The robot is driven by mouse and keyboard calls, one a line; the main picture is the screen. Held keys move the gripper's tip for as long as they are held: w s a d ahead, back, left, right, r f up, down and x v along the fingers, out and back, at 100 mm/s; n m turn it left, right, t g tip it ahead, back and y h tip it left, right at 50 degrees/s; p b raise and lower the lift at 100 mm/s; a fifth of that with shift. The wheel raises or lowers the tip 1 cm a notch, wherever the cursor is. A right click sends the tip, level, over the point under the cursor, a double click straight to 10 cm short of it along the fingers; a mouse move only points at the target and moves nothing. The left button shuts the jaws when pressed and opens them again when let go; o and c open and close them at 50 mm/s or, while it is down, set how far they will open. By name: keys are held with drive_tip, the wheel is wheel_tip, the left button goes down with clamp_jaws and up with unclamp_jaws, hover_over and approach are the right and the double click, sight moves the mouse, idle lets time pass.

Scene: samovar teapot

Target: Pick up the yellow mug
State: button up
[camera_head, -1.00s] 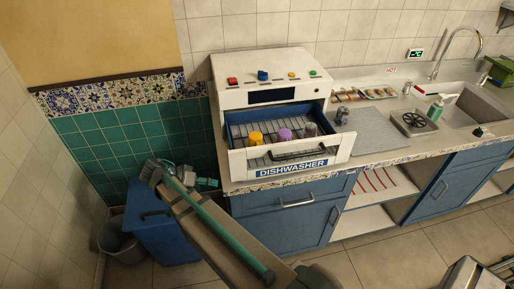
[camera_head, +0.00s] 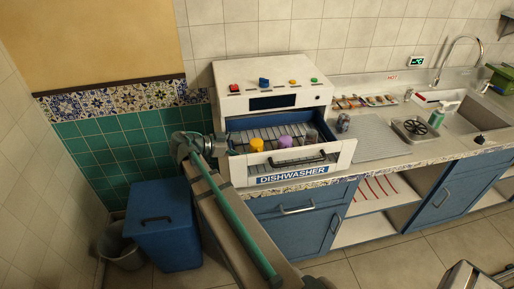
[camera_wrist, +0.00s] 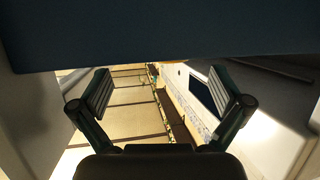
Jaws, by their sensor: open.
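The yellow mug (camera_head: 256,145) stands in the open top drawer of the dishwasher (camera_head: 272,92), towards the left side. The drawer front hides its lower part. My gripper (camera_head: 212,145) is at the dishwasher's left side, left of the mug and apart from it. In the wrist view my gripper (camera_wrist: 162,100) is open, with its two fingers spread and nothing between them. The mug does not show in the wrist view.
A purple mug (camera_head: 285,141) and a dark cup (camera_head: 311,137) stand right of the yellow one. The drawer's front panel (camera_head: 300,168) rises before them. A blue bin (camera_head: 164,225) stands on the floor at left. The drainboard (camera_head: 360,138) has bare room.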

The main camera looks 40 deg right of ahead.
sight(254, 145)
drive_tip(key=p+x, duration=0.2)
drive_tip(key=x, duration=0.3)
drive_tip(key=shift+r+p, duration=0.15)
drive_tip(key=shift+p, duration=0.15)
drive_tip(key=shift+s+d+f, duration=0.15)
drive_tip(key=shift+d+f, duration=0.05)
drive_tip(key=shift+d, duration=0.15)
drive_tip(key=shift+f, duration=0.1)
drive_tip(key=c, duration=1.5)
